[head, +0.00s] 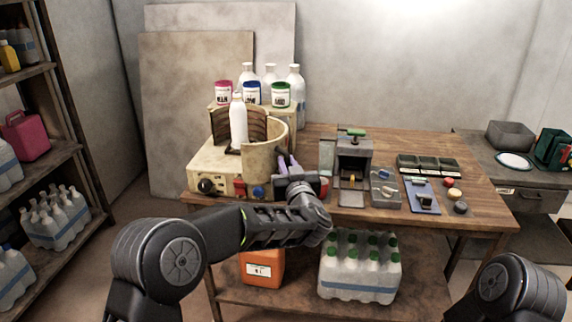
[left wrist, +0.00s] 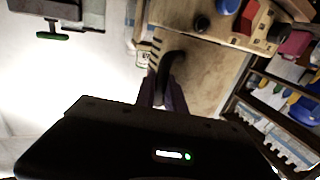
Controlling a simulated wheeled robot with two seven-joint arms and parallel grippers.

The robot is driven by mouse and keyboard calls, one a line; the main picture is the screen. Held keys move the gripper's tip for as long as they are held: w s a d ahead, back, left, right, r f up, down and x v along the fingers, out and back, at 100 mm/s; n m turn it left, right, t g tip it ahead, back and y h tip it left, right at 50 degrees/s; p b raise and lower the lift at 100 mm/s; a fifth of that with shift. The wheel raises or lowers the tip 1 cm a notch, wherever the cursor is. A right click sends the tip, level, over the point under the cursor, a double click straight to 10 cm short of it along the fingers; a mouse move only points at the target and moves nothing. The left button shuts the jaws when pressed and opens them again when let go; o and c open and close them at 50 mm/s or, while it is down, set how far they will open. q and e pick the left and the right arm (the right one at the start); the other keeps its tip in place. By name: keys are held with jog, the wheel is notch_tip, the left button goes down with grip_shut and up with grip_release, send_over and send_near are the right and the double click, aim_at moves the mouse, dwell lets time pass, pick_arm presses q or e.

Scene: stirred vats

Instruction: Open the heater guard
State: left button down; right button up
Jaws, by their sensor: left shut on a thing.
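The heater (head: 215,168) is a cream box on the wooden table, with a black knob, a red switch and a blue button in front. A white bottle (head: 238,122) stands on it, with brown ribbed curved walls behind. The curved cream heater guard (head: 262,162) stands at the heater's right side; the bottle shows uncovered to its left. My left gripper (head: 288,166), with purple fingers, is at the guard's right side. In the left wrist view its fingers (left wrist: 163,92) are shut on a dark curved handle (left wrist: 173,64). The exact contact is partly hidden. My right gripper is out of view.
Lidded jars (head: 252,93) and white bottles stand behind the heater. A grey device (head: 353,165) with a green handle stands right of my gripper, with trays and small knobs beyond. An orange canister (head: 262,266) and a bottle pack (head: 360,267) sit on the lower shelf.

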pick_arm(q)
jog(key=c, duration=1.4)
grip_release()
jog(key=b+v, duration=0.1)
jog(key=v, duration=0.6)
jog(key=shift+s, duration=0.4)
jog(key=shift+d, duration=0.15)
